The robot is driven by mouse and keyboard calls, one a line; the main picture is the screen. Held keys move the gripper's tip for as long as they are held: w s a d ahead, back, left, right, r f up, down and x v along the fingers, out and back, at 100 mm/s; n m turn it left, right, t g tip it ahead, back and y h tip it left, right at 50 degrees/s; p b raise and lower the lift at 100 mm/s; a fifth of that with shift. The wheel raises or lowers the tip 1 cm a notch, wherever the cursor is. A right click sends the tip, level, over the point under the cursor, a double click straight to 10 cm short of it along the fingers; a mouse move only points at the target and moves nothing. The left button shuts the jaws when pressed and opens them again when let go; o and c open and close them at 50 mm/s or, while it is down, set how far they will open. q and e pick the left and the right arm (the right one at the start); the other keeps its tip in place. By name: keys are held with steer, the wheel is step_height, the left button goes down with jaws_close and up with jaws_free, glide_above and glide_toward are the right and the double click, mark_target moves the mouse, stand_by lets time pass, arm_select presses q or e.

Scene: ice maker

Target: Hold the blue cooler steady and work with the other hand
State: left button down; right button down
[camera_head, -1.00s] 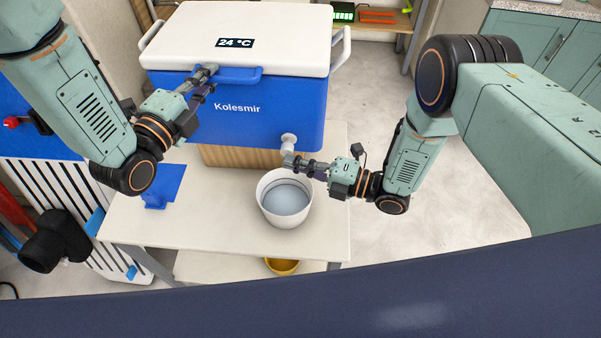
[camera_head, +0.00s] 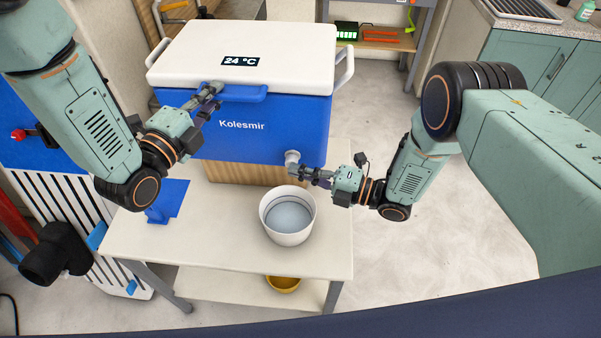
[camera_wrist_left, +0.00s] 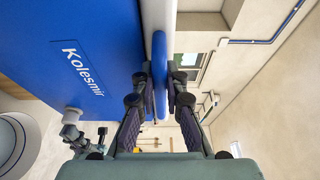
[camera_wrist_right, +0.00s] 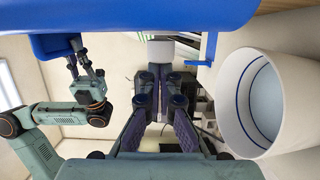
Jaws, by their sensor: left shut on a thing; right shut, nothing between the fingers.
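The blue cooler (camera_head: 258,135) with a white lid (camera_head: 250,45) stands on a wooden block on the table; its display reads 24 °C. My left gripper (camera_head: 213,92) is shut on the blue front handle (camera_head: 243,94); the left wrist view shows the fingers on both sides of this handle (camera_wrist_left: 160,75). A pale spout (camera_head: 292,157) sticks out of the cooler's lower front. My right gripper (camera_head: 305,174) is shut and empty just beside the spout; in the right wrist view its tips point at the pale spout end (camera_wrist_right: 160,50). I cannot tell if they touch.
A white bucket (camera_head: 287,235) with a blue-grey inside stands on the table (camera_head: 215,250) below the spout. A blue bracket (camera_head: 170,200) is at the table's left. A yellow bowl (camera_head: 283,284) is on the lower shelf. Open floor lies to the right.

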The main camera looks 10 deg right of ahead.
steer(key=shift+w+r, duration=0.1)
steer(key=s+d, duration=0.3)
steer(key=s, duration=0.4)
steer(key=s+d, duration=0.3)
steer(key=s, duration=0.5)
steer(key=shift+s, duration=0.3)
steer(key=shift+d, duration=0.1)
stand_by(0.8)
arm_select(q)
steer(key=c, duration=1.3)
jaws_free()
steer(key=shift+s+a, duration=0.1)
